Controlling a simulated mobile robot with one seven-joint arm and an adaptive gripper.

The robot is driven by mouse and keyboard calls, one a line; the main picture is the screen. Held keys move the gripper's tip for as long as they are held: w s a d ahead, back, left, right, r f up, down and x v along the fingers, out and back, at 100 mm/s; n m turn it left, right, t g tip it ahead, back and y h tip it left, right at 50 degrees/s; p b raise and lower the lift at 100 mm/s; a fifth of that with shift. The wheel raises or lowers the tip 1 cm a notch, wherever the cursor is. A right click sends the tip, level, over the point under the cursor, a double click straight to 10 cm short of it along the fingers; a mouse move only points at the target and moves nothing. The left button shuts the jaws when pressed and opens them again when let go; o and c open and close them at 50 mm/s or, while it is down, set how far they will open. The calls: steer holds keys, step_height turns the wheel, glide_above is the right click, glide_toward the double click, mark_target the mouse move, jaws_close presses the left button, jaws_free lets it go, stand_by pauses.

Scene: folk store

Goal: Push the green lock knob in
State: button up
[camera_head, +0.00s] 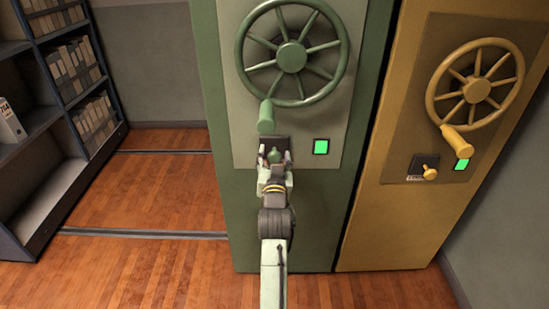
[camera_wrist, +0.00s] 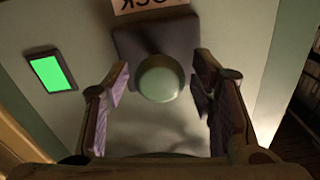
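The green lock knob (camera_wrist: 160,80) is round and sits on a dark square plate on the panel of the green cabinet. In the head view the knob (camera_head: 274,155) shows just beyond my gripper (camera_head: 274,160). In the wrist view my gripper (camera_wrist: 160,95) is open, with one finger on each side of the knob. There are gaps between the fingers and the knob. Part of a label (camera_wrist: 150,5) with upside-down letters shows at the top edge of the wrist view.
A green handwheel (camera_head: 291,57) with a hanging handle (camera_head: 266,117) is just above my gripper. A lit green indicator (camera_head: 321,147) is to its right. A yellow cabinet with a wheel (camera_head: 477,90) and yellow knob (camera_head: 430,173) stands at right. Shelves (camera_head: 70,85) stand at left, with open floor between.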

steer(key=shift+s, duration=0.15)
steer(key=s, duration=1.1)
steer(key=shift+s, duration=0.4)
